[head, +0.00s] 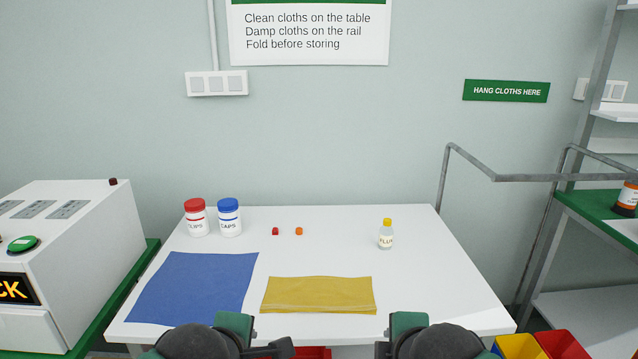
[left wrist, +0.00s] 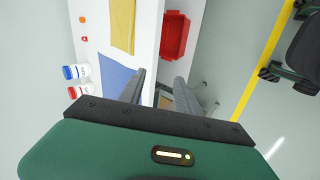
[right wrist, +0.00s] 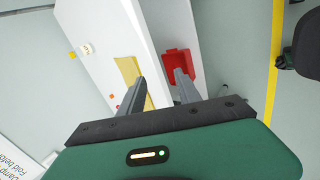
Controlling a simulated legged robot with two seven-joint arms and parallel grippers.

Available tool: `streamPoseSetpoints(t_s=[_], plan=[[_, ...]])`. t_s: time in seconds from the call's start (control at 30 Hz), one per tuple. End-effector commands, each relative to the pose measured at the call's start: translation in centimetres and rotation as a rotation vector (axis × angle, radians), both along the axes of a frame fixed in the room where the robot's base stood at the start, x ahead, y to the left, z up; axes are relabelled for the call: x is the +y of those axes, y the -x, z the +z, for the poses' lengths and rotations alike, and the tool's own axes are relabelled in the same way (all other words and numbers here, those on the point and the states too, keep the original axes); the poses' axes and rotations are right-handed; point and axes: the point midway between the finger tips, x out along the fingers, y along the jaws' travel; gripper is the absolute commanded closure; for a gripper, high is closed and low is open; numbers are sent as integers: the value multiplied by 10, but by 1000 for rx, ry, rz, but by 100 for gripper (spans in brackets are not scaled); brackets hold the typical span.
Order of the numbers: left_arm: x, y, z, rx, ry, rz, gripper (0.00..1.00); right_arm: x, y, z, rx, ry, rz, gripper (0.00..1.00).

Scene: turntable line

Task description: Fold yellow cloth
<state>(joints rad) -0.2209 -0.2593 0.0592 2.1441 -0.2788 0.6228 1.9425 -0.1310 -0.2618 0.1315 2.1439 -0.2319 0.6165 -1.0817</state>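The yellow cloth (head: 318,294) lies flat near the front of the white table, right of the blue cloth. It is a wide strip with layered edges along its front side, so it looks folded over. It also shows in the left wrist view (left wrist: 122,24) and the right wrist view (right wrist: 128,70). My left gripper (left wrist: 159,77) is open and empty, its fingers apart, in front of the table edge. My right gripper (right wrist: 160,76) is also open and empty, in front of the table. Neither touches the cloth. In the head view the arms show only at the bottom edge.
The blue cloth (head: 195,288) lies at the left. Red-lidded (head: 195,217) and blue-lidded (head: 229,217) jars, two small caps (head: 299,231) and a yellow-capped bottle (head: 386,235) stand farther back. A metal rail (head: 520,178) is at the right. A red bin (left wrist: 177,35) sits below the table front.

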Motion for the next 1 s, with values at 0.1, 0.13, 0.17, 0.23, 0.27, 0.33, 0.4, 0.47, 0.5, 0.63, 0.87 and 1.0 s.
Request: streamPoseSetpoints(t_s=[0.1, 0.13, 0.17, 0.23, 0.27, 0.33, 0.4, 0.47, 0.5, 0.63, 0.87, 1.0], plan=[[6, 2, -19, 37, -62, -72, 60, -6, 2, -19, 35, -52, -72, 60], [7, 3, -24, 45, -79, -94, 60, -7, 3, -24, 42, -67, -91, 60], [9, 4, -28, 52, -96, -117, 60, -9, 4, -28, 51, -82, -112, 60], [13, 7, -41, 78, -142, -177, 60, -13, 6, -41, 75, -124, -171, 60], [15, 8, -48, 90, -164, -208, 60, -15, 8, -48, 87, -144, -202, 60], [20, 12, -63, 117, -216, -285, 60, -20, 12, -63, 113, -194, -276, 60], [25, 18, -80, 150, -271, -371, 60, -26, 17, -80, 144, -245, -362, 60], [31, 23, -96, 178, -320, -455, 60, -31, 23, -96, 170, -294, -443, 60], [34, 27, -107, 198, -353, -516, 60, -35, 27, -107, 190, -327, -504, 60], [47, 46, -145, 261, -461, -737, 60, -47, 46, -145, 252, -439, -729, 60], [68, 88, -203, 343, -608, -1141, 60, -67, 88, -203, 335, -609, -1151, 60], [76, 110, -216, 363, -668, -1346, 60, -76, 110, -216, 359, -679, -1367, 60]])
